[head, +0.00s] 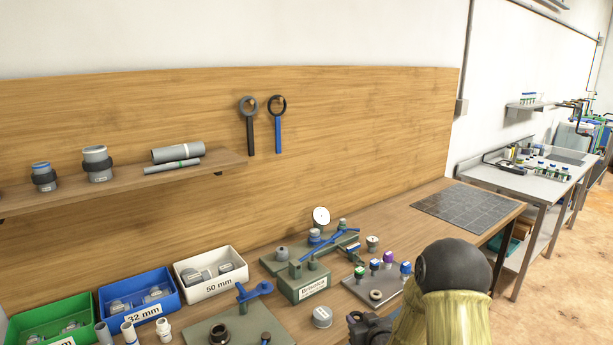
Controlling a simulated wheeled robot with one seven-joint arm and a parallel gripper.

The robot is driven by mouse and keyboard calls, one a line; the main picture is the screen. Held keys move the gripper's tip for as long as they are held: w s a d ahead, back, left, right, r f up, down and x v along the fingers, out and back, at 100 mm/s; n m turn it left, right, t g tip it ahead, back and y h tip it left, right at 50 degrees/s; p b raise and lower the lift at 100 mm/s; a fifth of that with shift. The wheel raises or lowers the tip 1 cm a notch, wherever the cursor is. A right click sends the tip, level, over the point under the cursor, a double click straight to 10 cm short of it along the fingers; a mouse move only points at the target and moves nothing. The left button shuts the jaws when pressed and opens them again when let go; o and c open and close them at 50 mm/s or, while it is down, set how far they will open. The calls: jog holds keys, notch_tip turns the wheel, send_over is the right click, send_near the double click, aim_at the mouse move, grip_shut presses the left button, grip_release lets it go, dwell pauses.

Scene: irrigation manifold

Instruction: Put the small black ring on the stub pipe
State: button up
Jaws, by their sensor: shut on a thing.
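My arm enters at the lower right, and a dark part of it shows at the bottom edge. My gripper's fingertips lie outside the picture, so what they hold is hidden. A dark ring-shaped piece (220,333) sits on a grey-green plate (196,328) at the bottom, with a small dark round piece (265,338) to its right. I cannot tell whether either is the small black ring or the stub pipe.
Green (50,322), blue (139,304) and white (211,269) bins stand at the left. A labelled block (304,286), a grey cap (322,316) and a plate with coloured valves (376,292) are at the middle. A dark gridded mat (467,206) lies clear at the far right.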

jog(key=s+f+m+h, duration=0.2)
jog(key=s+f+h, duration=0.1)
jog(key=s+f, duration=0.7)
jog(key=shift+s+d+f+m, duration=0.15)
jog(key=shift+d+f+m, duration=0.15)
jog(key=shift+f, duration=0.65)
